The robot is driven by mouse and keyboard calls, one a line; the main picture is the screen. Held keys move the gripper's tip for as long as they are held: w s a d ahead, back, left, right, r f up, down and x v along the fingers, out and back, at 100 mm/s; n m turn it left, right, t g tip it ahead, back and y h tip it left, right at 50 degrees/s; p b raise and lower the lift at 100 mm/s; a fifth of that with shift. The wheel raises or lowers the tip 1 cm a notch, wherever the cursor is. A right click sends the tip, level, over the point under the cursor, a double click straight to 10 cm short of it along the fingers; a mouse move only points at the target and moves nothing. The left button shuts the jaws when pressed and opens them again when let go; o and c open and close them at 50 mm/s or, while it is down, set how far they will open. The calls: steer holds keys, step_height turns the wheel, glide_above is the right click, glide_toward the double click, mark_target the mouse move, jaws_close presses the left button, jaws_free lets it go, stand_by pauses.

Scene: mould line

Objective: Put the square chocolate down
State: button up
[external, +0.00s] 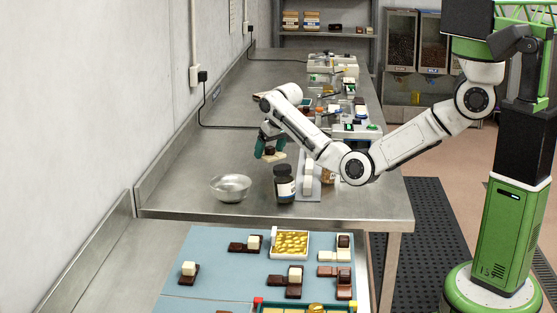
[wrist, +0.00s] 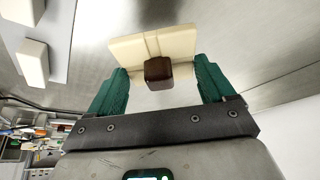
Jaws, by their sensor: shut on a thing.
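The square chocolate (wrist: 130,48) is a cream slab with a groove across it, seen between my green fingers in the wrist view. A small dark brown cube (wrist: 158,70) sits on its gripper side. My gripper (external: 270,153) is shut on the cream slab by its sides, its fingers (wrist: 160,82) wide apart around it. In the external view my gripper points down and holds the piece above the steel bench (external: 190,180), behind the glass bowl and the dark jar. The cream slab (external: 277,157) shows only small there.
A glass bowl (external: 231,188) and a dark jar (external: 285,184) stand on the bench below. A pale strip with cream pieces (external: 308,177) lies right of the jar. A blue mat (external: 215,270) in front holds several chocolates and a tray of gold pieces (external: 290,243). The bench's left side is clear.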

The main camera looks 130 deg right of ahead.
mark_target(268, 154)
steer(key=shift+w+d+f, duration=0.25)
steer(key=shift+d+f, duration=0.1)
steer(key=shift+f, duration=0.1)
steer(key=shift+w+d+f+p, duration=0.15)
steer(key=shift+f+p, duration=0.2)
steer(key=shift+f, duration=1.45)
steer(key=shift+f, duration=0.1)
steer(key=o, duration=1.1)
steer(key=shift+r, duration=0.3)
steer(key=v, duration=1.1)
steer(key=shift+a+r, duration=0.2)
steer(key=shift+r, duration=0.1)
